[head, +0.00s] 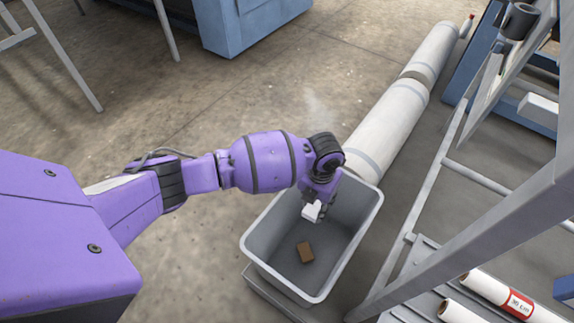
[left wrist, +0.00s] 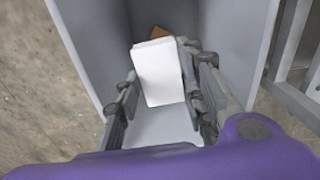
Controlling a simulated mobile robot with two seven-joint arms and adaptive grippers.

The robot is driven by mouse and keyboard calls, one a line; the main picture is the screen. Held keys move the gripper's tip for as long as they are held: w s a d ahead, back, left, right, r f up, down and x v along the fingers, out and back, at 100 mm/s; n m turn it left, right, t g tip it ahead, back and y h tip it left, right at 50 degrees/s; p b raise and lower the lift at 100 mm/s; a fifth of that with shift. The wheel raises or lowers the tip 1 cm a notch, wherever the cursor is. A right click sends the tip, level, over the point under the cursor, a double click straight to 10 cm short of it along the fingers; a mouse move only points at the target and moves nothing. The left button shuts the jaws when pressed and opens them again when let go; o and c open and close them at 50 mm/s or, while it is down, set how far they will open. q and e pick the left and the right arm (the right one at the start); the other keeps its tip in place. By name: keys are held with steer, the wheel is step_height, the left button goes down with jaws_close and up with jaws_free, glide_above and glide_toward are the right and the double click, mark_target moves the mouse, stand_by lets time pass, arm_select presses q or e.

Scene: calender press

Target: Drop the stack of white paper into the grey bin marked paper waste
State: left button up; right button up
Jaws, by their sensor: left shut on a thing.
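The stack of white paper (head: 311,212) is a small white block held by my left gripper (head: 318,202). In the left wrist view the white stack (left wrist: 158,75) sits between the two fingers of the left gripper (left wrist: 162,95), which is shut on it. The grey bin (head: 258,250) is open at the top, and the gripper and stack are over its opening. A brown block (head: 306,252) lies on the bin floor; its edge shows behind the stack in the left wrist view. No marking on the bin is readable. My right gripper is not in view.
Long white rolls (head: 390,130) lie on the floor behind the bin. A grey metal frame (head: 480,215) stands close on the bin's right, with white rolls (head: 490,290) on its lower shelf. A blue machine (head: 240,25) is at the back. The floor (head: 190,250) left of the bin is clear.

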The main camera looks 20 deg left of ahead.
mark_target(315, 205)
arm_select(q)
step_height(315, 205, down, 3)
steer(key=shift+w+r+b, duration=0.1)
steer(key=shift+r+b, duration=0.1)
steer(key=shift+b, duration=0.65)
steer(key=shift+r, duration=0.1)
steer(key=o, duration=1)
steer(key=shift+o, duration=0.2)
step_height(315, 205, up, 12)
